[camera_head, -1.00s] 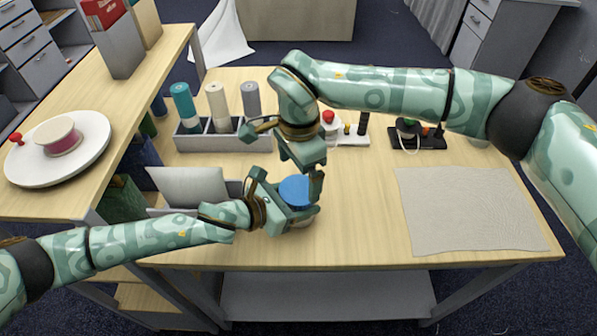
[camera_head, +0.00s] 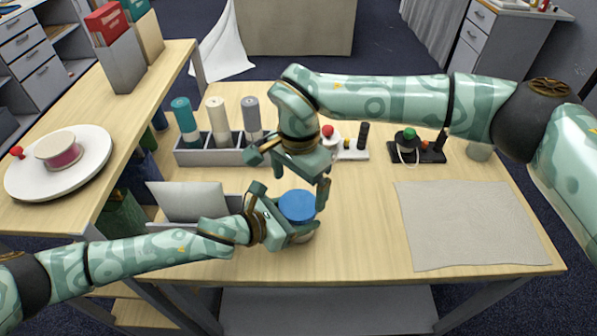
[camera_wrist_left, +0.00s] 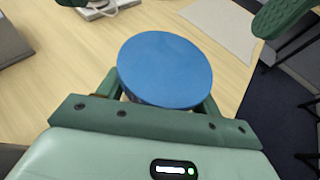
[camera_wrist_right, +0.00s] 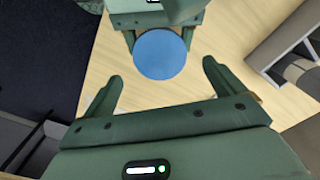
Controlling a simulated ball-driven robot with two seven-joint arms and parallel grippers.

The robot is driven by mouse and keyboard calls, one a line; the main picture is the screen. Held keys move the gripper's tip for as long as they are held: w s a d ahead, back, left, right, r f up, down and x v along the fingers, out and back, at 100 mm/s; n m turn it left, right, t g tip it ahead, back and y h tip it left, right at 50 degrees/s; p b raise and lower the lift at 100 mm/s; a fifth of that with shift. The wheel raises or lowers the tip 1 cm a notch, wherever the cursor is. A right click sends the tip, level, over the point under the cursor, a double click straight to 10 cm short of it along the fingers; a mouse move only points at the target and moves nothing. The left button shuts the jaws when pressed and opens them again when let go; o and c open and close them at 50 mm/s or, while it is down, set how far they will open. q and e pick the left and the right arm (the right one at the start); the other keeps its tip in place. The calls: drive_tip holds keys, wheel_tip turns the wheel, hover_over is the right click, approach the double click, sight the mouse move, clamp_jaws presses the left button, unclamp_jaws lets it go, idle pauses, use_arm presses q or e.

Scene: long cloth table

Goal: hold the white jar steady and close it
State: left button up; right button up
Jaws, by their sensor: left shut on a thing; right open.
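The white jar (camera_head: 304,238) stands near the table's front edge, mostly hidden by my left gripper. Its blue lid (camera_head: 297,206) sits on top; how firmly it is seated I cannot tell. In the left wrist view the lid (camera_wrist_left: 165,70) lies between the fingers and hides the jar body. My left gripper (camera_head: 285,214) is shut around the jar from the left. My right gripper (camera_head: 291,172) is open above the lid, empty, pointing down. In the right wrist view the lid (camera_wrist_right: 160,53) appears beyond the spread right fingers (camera_wrist_right: 160,85), apart from them.
A grey cloth mat (camera_head: 470,225) lies to the right. A grey divided tray (camera_head: 190,152) with several spools stands behind left, and a grey holder with a panel (camera_head: 190,201) beside my left arm. Small racks (camera_head: 430,152) stand at the back. Wood between jar and mat is clear.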

sight(298, 204)
drive_tip(key=shift+f, duration=2.5)
drive_tip(key=c, duration=1)
drive_tip(key=m, duration=0.3)
drive_tip(key=shift+c, duration=0.2)
drive_tip(key=o, duration=1.1)
drive_tip(key=shift+r, duration=2.25)
drive_tip(key=shift+o, duration=0.4)
